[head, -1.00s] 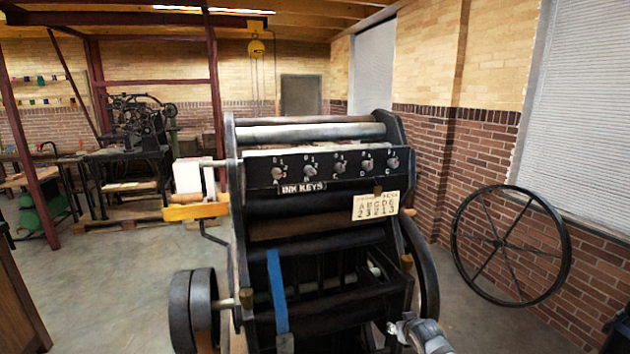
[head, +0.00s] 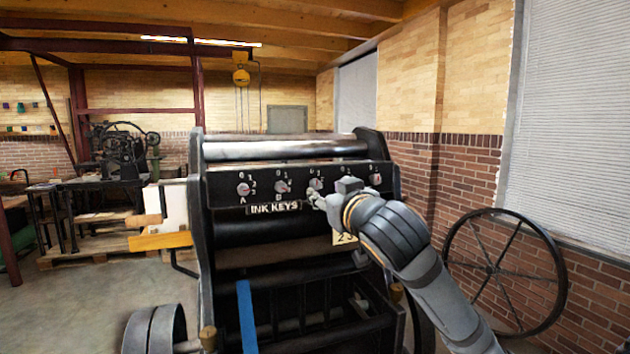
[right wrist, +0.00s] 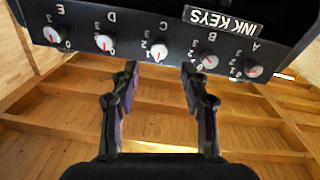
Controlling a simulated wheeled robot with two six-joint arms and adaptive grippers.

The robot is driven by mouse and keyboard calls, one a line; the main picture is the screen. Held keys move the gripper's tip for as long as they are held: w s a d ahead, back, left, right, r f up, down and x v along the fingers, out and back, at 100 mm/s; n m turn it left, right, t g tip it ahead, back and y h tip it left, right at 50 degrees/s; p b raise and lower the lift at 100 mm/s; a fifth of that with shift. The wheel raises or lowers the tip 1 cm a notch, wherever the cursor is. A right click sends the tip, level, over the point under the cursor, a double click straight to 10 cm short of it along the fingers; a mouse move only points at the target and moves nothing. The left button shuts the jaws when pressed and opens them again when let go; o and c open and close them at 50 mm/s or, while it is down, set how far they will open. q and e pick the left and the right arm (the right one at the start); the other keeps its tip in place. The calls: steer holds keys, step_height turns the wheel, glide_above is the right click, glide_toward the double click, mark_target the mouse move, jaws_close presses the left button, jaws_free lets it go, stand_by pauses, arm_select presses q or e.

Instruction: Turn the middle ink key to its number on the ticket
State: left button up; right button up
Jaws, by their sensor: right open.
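The black ink key panel (head: 222,190) runs across the press, with a row of white knobs lettered A to E. The middle ink key, C (head: 315,184), is just beyond the fingertips of my right gripper (head: 317,198). In the right wrist view the panel is upside down, and key C (right wrist: 158,50) lies centred ahead of the gap between the two fingers (right wrist: 160,78). The fingers are apart, with nothing between them. Key C's exact setting is too small to read surely. The ticket (head: 345,239) is mostly hidden behind my right arm. My left gripper is out of view.
Key B (head: 281,187) and key D (right wrist: 104,43) sit close on either side of the middle key. A wooden feed board (head: 160,240) juts out at the left of the press. A large spoked wheel (head: 505,272) stands at the right wall.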

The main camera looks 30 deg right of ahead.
mark_target(317, 185)
steer(key=p+x, duration=0.2)
steer(key=x, duration=0.5)
jaws_close()
